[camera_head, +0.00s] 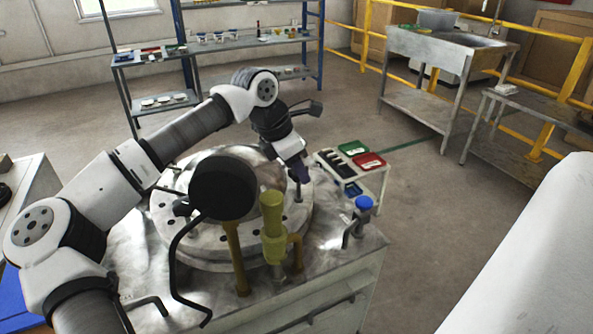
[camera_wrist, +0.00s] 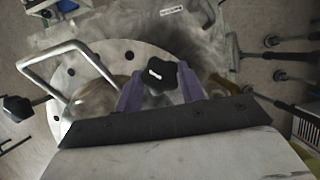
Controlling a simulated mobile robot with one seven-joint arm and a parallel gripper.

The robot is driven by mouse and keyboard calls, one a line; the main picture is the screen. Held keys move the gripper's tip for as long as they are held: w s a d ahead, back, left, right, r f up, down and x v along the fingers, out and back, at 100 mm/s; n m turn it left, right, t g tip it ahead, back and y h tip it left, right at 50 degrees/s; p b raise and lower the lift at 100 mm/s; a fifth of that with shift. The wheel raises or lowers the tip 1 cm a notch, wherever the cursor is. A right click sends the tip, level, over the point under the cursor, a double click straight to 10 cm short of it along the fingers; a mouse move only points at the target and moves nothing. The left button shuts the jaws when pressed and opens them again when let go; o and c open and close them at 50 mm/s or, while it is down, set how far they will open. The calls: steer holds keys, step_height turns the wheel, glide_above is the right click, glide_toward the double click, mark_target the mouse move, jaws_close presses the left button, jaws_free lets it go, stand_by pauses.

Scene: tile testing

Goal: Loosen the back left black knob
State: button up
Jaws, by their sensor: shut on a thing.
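A black star-shaped knob (camera_wrist: 158,76) sits between the two purple fingers of my gripper (camera_wrist: 160,90) in the wrist view. The fingers are shut on it from both sides. In the head view my gripper (camera_head: 300,170) points down at the far right side of the round metal plate (camera_head: 170,215). The knob there is hidden by the fingers. A second black knob (camera_wrist: 18,108) shows at the left edge of the wrist view, apart from my gripper.
A large black round part (camera_head: 222,188) and a yellow-green valve (camera_head: 273,225) stand at the front of the machine. A bent metal handle (camera_wrist: 70,55) rises beside the gripper. A small stand with green and red trays (camera_head: 368,160) is to the right. Open floor lies beyond.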

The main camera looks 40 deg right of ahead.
stand_by(0.4)
steer(key=o, duration=1)
steer(key=v, duration=1.4)
steer(key=shift+s, duration=0.15)
steer(key=shift+f, duration=0.1)
